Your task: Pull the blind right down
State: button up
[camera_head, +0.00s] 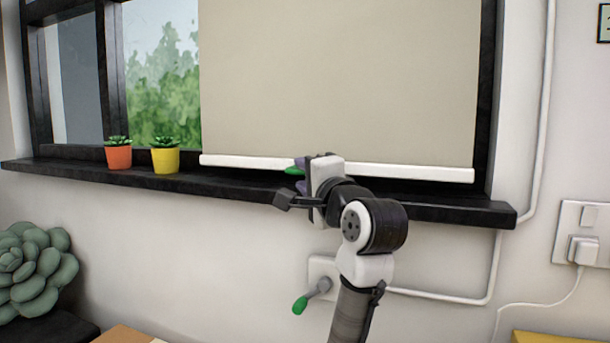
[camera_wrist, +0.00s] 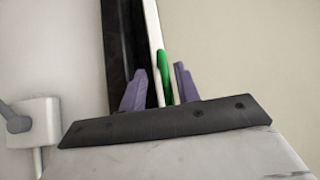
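The blind is a cream sheet (camera_head: 340,80) covering most of the window, with a white bottom bar (camera_head: 420,172) low by the dark sill. I cannot tell whether the bar touches the sill. A green pull tab (camera_head: 294,171) is on the bar, partly hidden by my gripper. My gripper (camera_head: 300,166) is at the bar, left of its middle. In the wrist view, the purple fingers of my gripper (camera_wrist: 159,72) stand apart on either side of the green tab (camera_wrist: 166,80) and the white bar (camera_wrist: 154,45), with small gaps showing. The gripper looks open.
An orange pot (camera_head: 118,157) and a yellow pot (camera_head: 165,160) with succulents stand on the dark sill (camera_head: 230,184), left of the blind. A green-tipped lever (camera_head: 300,305) juts from the wall below. A plugged socket (camera_head: 582,235) is at right.

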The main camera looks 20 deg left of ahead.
jog(key=shift+s+r, duration=0.1)
jog(key=v, duration=1.3)
jog(key=shift+s+d, duration=0.3)
